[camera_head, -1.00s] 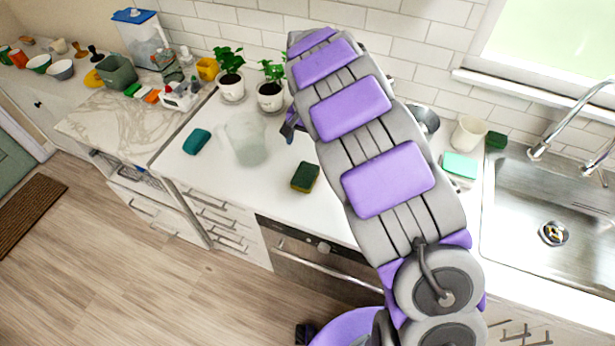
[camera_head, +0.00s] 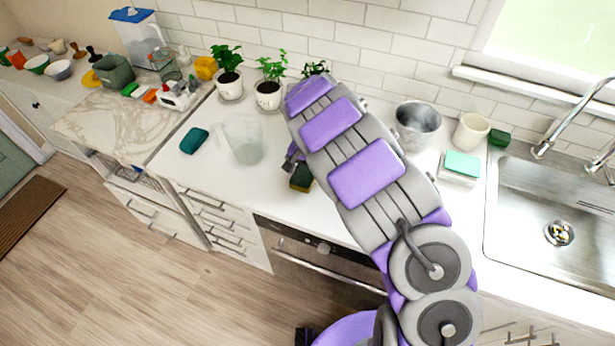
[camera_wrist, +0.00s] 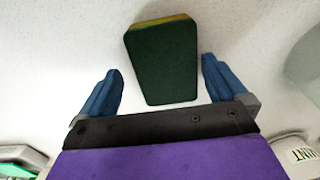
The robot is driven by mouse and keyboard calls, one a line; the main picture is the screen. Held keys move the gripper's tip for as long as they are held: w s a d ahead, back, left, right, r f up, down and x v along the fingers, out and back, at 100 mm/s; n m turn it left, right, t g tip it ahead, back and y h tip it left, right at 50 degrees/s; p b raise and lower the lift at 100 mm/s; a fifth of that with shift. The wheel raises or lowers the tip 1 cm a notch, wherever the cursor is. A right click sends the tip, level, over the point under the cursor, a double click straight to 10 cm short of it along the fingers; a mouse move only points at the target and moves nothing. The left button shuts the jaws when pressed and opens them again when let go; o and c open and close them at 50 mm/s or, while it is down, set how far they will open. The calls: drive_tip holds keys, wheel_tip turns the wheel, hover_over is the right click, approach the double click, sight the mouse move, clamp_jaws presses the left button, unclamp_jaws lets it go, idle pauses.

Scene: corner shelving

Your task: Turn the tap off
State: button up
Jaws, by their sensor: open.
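The chrome tap (camera_head: 574,118) arches over the sink at the right edge of the head view and is partly cut off. A short lever-like part (camera_head: 604,168) shows beside its base. I cannot make out any running water. My gripper (camera_wrist: 160,85) is open and empty, far left of the tap. In the head view, it is mostly hidden behind my arm. A dark green sponge with a yellow layer (camera_wrist: 163,62) lies between and ahead of the spread blue fingers in the wrist view. It also shows on the counter in the head view (camera_head: 301,179).
The steel sink (camera_head: 520,205) has a drain (camera_head: 559,233). A clear jug (camera_head: 243,140), potted plants (camera_head: 268,94) and a teal item (camera_head: 194,140) are farther left.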

drive_tip(key=shift+a+f, duration=0.35)
drive_tip(key=shift+f, duration=0.1)
drive_tip(key=shift+a, duration=0.55)
drive_tip(key=shift+c, duration=0.6)
drive_tip(key=shift+d+r, duration=0.1)
drive_tip(key=shift+d, duration=0.75)
drive_tip(key=c, duration=0.6)
drive_tip(key=shift+a, duration=0.15)
drive_tip(key=c, duration=0.3)
drive_tip(key=shift+a, duration=0.45)
drive_tip(key=shift+c, duration=0.6)
